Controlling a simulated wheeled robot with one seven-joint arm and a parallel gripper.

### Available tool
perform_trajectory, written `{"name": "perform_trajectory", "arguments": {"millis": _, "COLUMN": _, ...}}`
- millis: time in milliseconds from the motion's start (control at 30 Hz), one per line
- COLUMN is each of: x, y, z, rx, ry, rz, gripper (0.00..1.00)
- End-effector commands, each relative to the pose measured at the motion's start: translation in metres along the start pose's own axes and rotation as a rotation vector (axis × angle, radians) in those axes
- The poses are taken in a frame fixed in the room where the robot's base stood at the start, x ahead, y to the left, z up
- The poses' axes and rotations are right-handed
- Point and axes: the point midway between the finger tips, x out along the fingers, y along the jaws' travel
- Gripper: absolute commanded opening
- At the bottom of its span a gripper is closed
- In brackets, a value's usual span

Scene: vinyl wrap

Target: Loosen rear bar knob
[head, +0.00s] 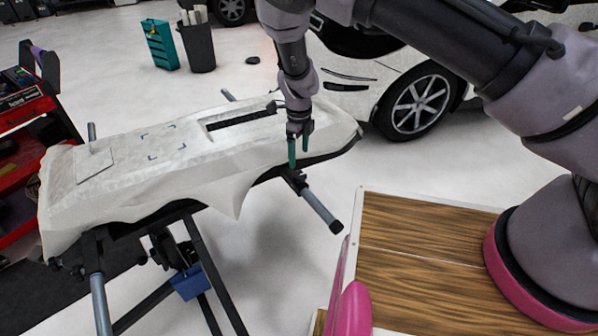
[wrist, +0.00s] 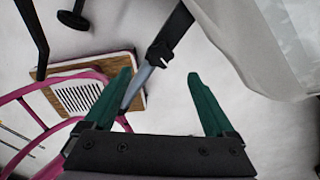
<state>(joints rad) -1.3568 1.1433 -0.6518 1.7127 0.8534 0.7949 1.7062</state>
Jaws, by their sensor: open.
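My gripper (head: 299,150) is open and empty, with its green fingers pointing down beside the near right edge of the stand. A grey bar (head: 318,205) with a black end cap sticks out there from under the white-wrapped bumper (head: 230,150). The black knob and clamp (head: 296,181) at the bar's inner end lie just below my fingertips. In the wrist view, the knob (wrist: 160,52) shows beyond the gap between my open fingers (wrist: 160,80), with the bar (wrist: 139,84) running down-left behind the left finger. The fingers appear apart from the knob.
Another grey bar (head: 101,305) juts from the stand's near left. White film hangs over the bumper's near edge and shows close at upper right in the wrist view (wrist: 270,45). My wooden-topped base is at lower right. A white car (head: 400,75) stands behind; floor right of the stand is clear.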

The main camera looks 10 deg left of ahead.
Motion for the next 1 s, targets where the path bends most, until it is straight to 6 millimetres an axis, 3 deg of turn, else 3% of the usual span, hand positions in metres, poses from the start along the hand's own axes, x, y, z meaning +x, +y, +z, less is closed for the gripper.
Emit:
{"name": "perform_trajectory", "arguments": {"millis": 200, "x": 0.044, "y": 0.000, "z": -0.001, "rx": -0.001, "ry": 0.002, "rz": 0.001, "gripper": 0.90}}
{"name": "perform_trajectory", "arguments": {"millis": 400, "x": 0.072, "y": 0.000, "z": 0.000, "rx": -0.003, "ry": 0.001, "rz": 0.001, "gripper": 0.90}}
{"name": "perform_trajectory", "arguments": {"millis": 833, "x": 0.083, "y": 0.000, "z": 0.000, "rx": -0.002, "ry": -0.001, "rz": 0.001, "gripper": 0.90}}
{"name": "perform_trajectory", "arguments": {"millis": 867, "x": 0.083, "y": 0.000, "z": 0.000, "rx": -0.002, "ry": -0.001, "rz": 0.001, "gripper": 0.82}}
{"name": "perform_trajectory", "arguments": {"millis": 1000, "x": 0.083, "y": 0.000, "z": 0.000, "rx": -0.002, "ry": -0.001, "rz": 0.001, "gripper": 0.28}}
